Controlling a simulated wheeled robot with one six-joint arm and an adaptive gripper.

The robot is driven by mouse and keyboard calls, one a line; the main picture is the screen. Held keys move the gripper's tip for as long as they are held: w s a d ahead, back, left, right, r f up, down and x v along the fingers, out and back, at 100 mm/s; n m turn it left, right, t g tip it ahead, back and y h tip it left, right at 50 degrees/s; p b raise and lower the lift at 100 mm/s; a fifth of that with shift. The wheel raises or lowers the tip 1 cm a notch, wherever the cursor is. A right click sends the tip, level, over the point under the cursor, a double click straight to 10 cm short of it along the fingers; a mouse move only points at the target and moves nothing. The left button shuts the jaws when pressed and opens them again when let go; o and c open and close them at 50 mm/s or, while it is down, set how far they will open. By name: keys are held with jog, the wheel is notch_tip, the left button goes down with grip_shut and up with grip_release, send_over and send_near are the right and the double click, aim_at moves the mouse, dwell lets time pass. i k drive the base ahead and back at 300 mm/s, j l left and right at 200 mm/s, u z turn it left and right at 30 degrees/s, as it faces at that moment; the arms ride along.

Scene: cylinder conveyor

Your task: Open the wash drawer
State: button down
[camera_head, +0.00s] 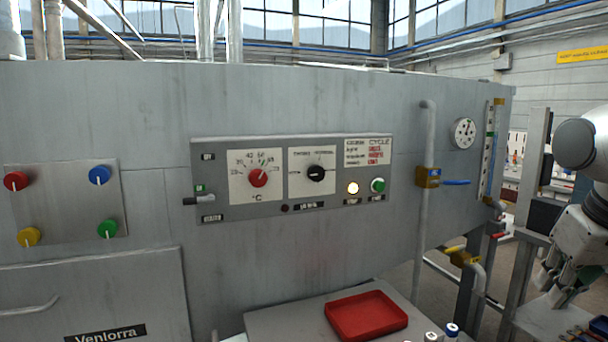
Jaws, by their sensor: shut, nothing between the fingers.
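A grey metal front panel (110,283) with a curved bar handle (30,307) and a black "Venlorra" label is at the lower left of the machine. It looks like a drawer front and sits about flush with the machine face. Its lower part is cut off by the picture edge, and no wash label is readable on it. My gripper (551,283) is at the far right, pointing down, shut and empty. It is far from the handle, across the whole machine front.
The control panel (292,178) has a red dial, a black dial and a lit button. Coloured knobs (68,206) are at left. A red tray (366,316) and several small capped containers (452,330) stand on a grey surface. A vertical pipe (422,200) and gauge (463,132) are nearer my gripper.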

aim_at(139, 295)
jog(key=u, duration=2)
